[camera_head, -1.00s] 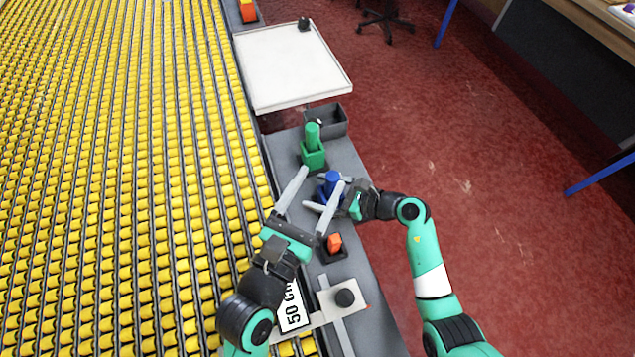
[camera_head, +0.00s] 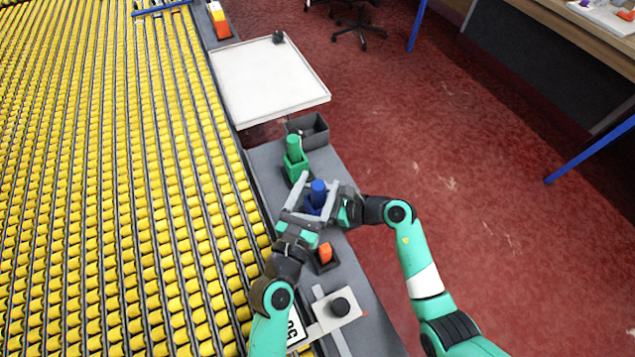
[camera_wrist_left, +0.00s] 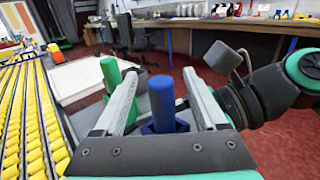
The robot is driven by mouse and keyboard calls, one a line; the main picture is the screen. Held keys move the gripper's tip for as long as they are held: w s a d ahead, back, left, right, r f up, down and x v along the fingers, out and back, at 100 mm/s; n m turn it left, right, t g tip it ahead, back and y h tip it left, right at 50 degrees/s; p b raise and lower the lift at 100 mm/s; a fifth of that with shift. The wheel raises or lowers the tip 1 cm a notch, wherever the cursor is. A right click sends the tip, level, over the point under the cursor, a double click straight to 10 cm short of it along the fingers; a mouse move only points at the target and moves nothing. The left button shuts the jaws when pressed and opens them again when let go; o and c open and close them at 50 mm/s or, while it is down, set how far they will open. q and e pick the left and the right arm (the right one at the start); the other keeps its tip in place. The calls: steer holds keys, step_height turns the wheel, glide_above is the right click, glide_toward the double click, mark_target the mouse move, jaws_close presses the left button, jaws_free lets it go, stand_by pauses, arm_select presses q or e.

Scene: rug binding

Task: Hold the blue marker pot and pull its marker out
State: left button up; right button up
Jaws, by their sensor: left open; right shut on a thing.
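The blue marker (camera_head: 318,187) stands upright in its blue pot (camera_head: 313,206) on the grey ledge. In the left wrist view the marker (camera_wrist_left: 162,98) rises between my left gripper's fingers, with the pot (camera_wrist_left: 160,128) below. My left gripper (camera_head: 318,180) is open, with one finger on each side of the marker and visible gaps between. My right gripper (camera_head: 328,204) comes in from the right and is shut on the blue pot. Its fingertips are partly hidden by my left gripper's fingers.
A green marker (camera_head: 293,145) in a green pot (camera_head: 297,165) stands just behind. Beyond it are a dark open box (camera_head: 318,132) and a white tray table (camera_head: 270,85). An orange marker (camera_head: 325,252) stands nearer. Yellow rollers (camera_head: 110,200) fill the left side.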

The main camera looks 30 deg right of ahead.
arm_select(q)
steer(key=shift+w+d, duration=0.2)
jaws_close()
steer(key=c, duration=0.8)
jaws_free()
jaws_close()
steer(key=shift+r, duration=0.1)
steer(key=shift+r, duration=4.2)
